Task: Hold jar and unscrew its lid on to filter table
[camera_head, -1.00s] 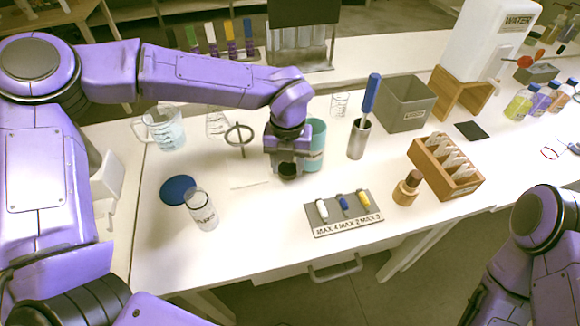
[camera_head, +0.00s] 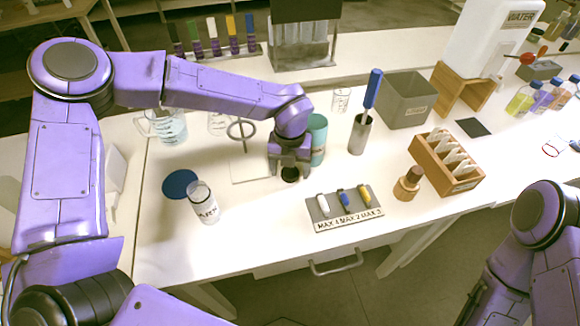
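A clear glass jar (camera_head: 204,206) with dark lettering stands upright at the left front of the white table, its top seemingly uncovered. A flat blue disc (camera_head: 180,184) lies just behind and left of it. My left gripper (camera_head: 290,169) points down near the table's middle, well right of the jar. A small dark round piece (camera_head: 290,175), perhaps a lid, shows at its fingertips; whether it is gripped or resting is unclear. A ring stand (camera_head: 242,134) with a pale flat base (camera_head: 250,170) is left of the gripper. My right gripper is out of view.
A teal cylinder (camera_head: 317,136) stands close behind the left gripper. A glass measuring cup (camera_head: 167,127) is at the back left. A grey tray with small pieces (camera_head: 345,208), a wooden box (camera_head: 447,165) and a grey bin (camera_head: 406,101) are to the right. Table in front of the gripper is clear.

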